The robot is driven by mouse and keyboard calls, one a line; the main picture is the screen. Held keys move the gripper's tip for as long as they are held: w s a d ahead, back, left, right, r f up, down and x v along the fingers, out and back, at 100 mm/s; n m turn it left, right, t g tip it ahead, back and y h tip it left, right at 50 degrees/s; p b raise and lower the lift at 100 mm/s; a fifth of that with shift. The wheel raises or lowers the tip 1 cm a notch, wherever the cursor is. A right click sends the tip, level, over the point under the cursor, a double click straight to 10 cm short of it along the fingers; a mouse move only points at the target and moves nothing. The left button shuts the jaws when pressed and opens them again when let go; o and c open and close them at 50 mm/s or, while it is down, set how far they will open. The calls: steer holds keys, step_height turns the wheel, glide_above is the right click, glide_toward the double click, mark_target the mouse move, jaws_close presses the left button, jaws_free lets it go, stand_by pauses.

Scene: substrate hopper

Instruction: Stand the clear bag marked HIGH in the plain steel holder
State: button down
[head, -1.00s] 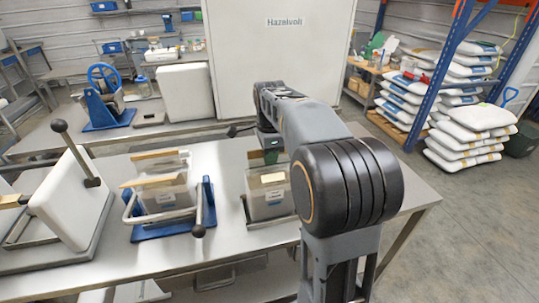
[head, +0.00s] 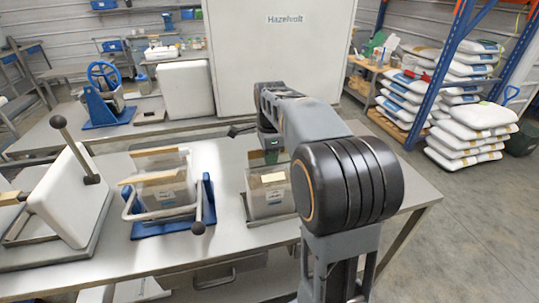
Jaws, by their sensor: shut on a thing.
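My gripper (head: 271,156) is at the top of a clear bag (head: 266,203) with a pale label, and is shut on it. The bag is upright at the plain steel holder (head: 247,208), and its lower end appears to be within the frame. My arm covers the bag's right side. I cannot read its label or tell whether it touches the holder's base. The blue holder (head: 150,230) to the left has clear bags (head: 165,195) with wooden bars on top; their print is too small to read.
A white tilted panel (head: 75,205) with a black-knobbed lever stands at the left on the steel table (head: 170,262). A large white cabinet (head: 280,65) stands behind. A blue-wheeled device (head: 103,95) is on the back bench. Stacked sacks (head: 465,140) are at the right.

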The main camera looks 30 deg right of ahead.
steer(key=shift+r, duration=0.1)
steer(key=c, duration=1.1)
jaws_free()
step_height(320, 180, up, 14)
steer(key=p, duration=0.2)
steer(key=s+a+f+n+t, duration=0.2)
steer(key=s+a+f+n, duration=0.2)
steer(key=s+f+n, duration=0.4)
steer(key=s+a+f+n+t, duration=0.1)
steer(key=s+a+f+n, duration=0.4)
steer(key=s+f+n, duration=0.3)
steer(key=f+n, duration=0.1)
steer(key=n, duration=0.3)
steer(key=shift+a+f+t, duration=0.15)
steer(key=shift+a+t, duration=0.1)
steer(key=shift+t, duration=0.15)
